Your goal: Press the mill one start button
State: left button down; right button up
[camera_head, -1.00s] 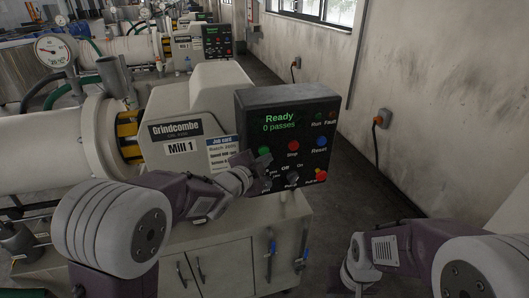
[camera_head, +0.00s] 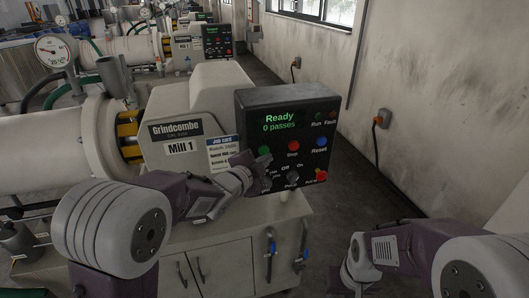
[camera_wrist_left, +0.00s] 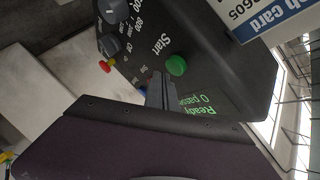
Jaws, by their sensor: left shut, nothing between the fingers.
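The Mill 1 control box (camera_head: 288,104) is dark, and its screen reads "Ready, 0 passes". The green start button (camera_head: 264,150) is on the left of its face, partly covered by my left gripper (camera_head: 260,162). In the left wrist view the green button (camera_wrist_left: 176,65) stands clear beside the word "Start", just past the tips of my shut left gripper (camera_wrist_left: 161,88). The fingers hold nothing. I cannot tell whether they touch the panel. My right gripper (camera_head: 349,278) is low at the right, away from the box; its fingers do not show clearly.
A red stop button (camera_head: 293,146) and a blue reset button (camera_head: 320,142) sit right of the green one. Knobs and a red emergency button (camera_head: 321,175) are below. A job card (camera_head: 222,153) hangs left of the box. Open floor lies right, before the wall.

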pick_arm(q)
jog(key=shift+w, duration=0.15)
jog(key=shift+w+a, duration=0.15)
jog(key=shift+w, duration=0.15)
jog(key=shift+w+a, duration=0.15)
jog(key=shift+w, duration=0.25)
dwell(0.9)
dwell(0.3)
jog(key=shift+s+d+b, duration=0.25)
jog(key=shift+s+b, duration=0.3)
jog(key=shift+s, duration=0.3)
